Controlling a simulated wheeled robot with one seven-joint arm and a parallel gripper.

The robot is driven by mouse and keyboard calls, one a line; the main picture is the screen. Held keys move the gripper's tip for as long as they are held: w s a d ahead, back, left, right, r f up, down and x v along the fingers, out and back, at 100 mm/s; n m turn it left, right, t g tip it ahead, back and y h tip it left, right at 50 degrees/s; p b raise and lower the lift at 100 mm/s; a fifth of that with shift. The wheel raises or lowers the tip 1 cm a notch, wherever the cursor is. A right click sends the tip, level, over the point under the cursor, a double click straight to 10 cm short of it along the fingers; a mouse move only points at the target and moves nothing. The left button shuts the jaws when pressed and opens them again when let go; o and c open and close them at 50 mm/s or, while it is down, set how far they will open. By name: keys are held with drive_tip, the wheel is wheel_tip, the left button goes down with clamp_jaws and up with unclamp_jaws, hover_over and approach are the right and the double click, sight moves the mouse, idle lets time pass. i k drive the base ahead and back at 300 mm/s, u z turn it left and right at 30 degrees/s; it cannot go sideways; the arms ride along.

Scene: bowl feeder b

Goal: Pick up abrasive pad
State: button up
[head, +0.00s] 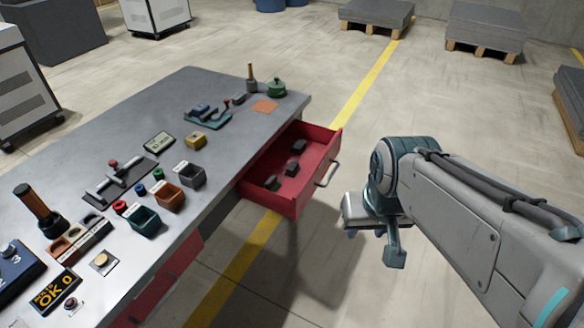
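A flat, thin, orange-brown square (265,106) lies on the far right end of the grey workbench (225,100); it looks like the abrasive pad. Nothing covers it. My gripper (372,238) hangs over the floor to the right of the open red drawer, well apart from the bench and the square. It points down, and its fingers are small and partly hidden by the wrist, so I cannot tell how far they are parted. I see nothing held in it.
The red drawer (318,142) stands pulled out and holds several small dark blocks. A green round pot (277,88) and a wooden-handled tool (251,80) stand beside the square. Bins (168,195) and tools crowd the bench's near side.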

sight(292, 170)
drive_tip(key=u, duration=1.05)
drive_tip(key=k, duration=0.1)
drive_tip(key=z, duration=1.9)
drive_tip(key=i, duration=1.05)
drive_tip(key=u, duration=0.6)
drive_tip(key=i, duration=0.75)
drive_tip(key=u, duration=0.6)
